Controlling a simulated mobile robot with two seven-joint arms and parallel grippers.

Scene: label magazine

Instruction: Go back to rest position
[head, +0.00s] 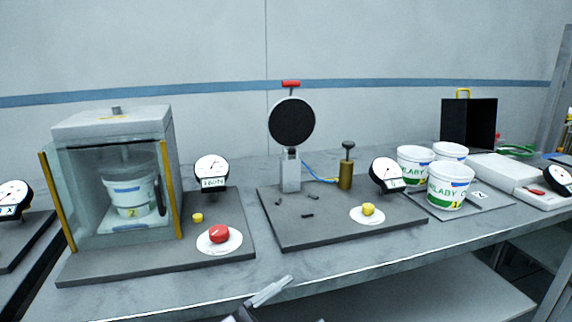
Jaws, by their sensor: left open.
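My left gripper (271,292) shows at the bottom edge of the head view, just left of centre. A pale grey finger reaches up over the front edge of the bench (340,265), and a dark part sits below it. It is open, and nothing shows held in it. Most of the gripper and its arm is cut off by the frame. My right gripper is not in view.
A clear chamber (112,120) holding a white tub (131,196) stands at left. A red button (219,233) is beside it. A black disc on a post (292,122) stands mid-bench. White tubs (449,186) and a black box (469,122) are at right.

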